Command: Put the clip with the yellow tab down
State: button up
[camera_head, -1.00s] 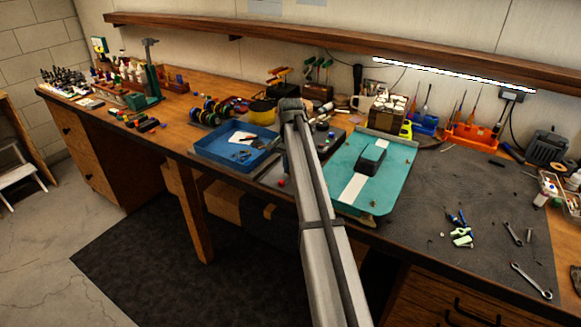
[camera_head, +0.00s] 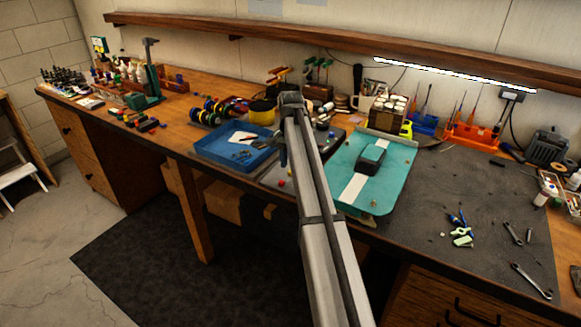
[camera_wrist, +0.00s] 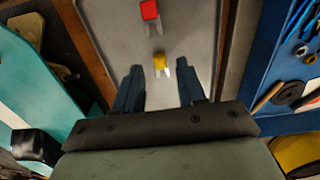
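In the wrist view the clip with the yellow tab (camera_wrist: 160,62) is on a grey tray (camera_wrist: 190,30). It shows between and just beyond the fingertips, with a gap on both sides. My gripper (camera_wrist: 160,85) is open, its two dark blue fingers apart and empty. A clip with a red tab (camera_wrist: 149,12) is farther up on the same tray; a small red spot (camera_head: 281,183) on the tray shows in the head view. In the head view my arm hides much of the tray, and a dark fingertip (camera_head: 283,155) shows beside it.
A blue tray (camera_head: 210,152) with tools stands to the left of my arm in the head view. A teal board (camera_head: 393,175) with a black car-like body (camera_head: 371,158) lies to the right. A grey mat (camera_head: 430,215) holds wrenches and small green parts.

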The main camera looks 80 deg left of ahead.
notch_tip(320, 180, up, 10)
dwell(0.4)
